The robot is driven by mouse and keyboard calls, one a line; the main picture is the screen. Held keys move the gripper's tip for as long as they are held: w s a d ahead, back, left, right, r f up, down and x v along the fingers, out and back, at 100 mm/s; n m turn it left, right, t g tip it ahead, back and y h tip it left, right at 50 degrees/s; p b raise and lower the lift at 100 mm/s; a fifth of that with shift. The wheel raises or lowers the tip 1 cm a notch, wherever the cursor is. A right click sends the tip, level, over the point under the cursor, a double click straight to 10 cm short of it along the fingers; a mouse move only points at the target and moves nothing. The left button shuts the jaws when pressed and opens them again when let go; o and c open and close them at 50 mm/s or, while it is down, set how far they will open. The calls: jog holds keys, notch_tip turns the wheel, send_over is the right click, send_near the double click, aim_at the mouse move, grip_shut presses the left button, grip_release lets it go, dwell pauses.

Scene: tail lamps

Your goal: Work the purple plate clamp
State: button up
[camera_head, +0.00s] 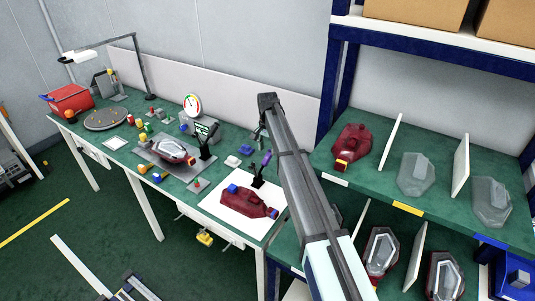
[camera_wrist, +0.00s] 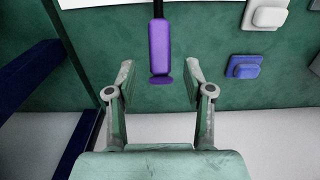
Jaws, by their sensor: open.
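The purple plate clamp's handle (camera_wrist: 159,45) stands out in the wrist view, at top centre, with a dark stem above it. In the head view the purple handle (camera_head: 267,158) shows just left of my arm, above the clamp's black base near the white plate (camera_head: 232,217). My gripper (camera_wrist: 159,76) is open, one finger on each side of the handle's flared end in the picture. I see no contact, and the depth between fingers and handle is hard to tell.
A dark red lamp housing (camera_head: 247,202) lies on the white plate. In the wrist view a blue block (camera_wrist: 246,67) and a white block (camera_wrist: 269,17) sit to the right, and a dark blue post (camera_wrist: 35,92) stands to the left. A shelf with lamp parts is right of my arm.

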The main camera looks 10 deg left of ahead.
aim_at(268, 155)
jog(key=shift+f+p, duration=0.5)
jog(key=shift+f, duration=1.8)
grip_shut()
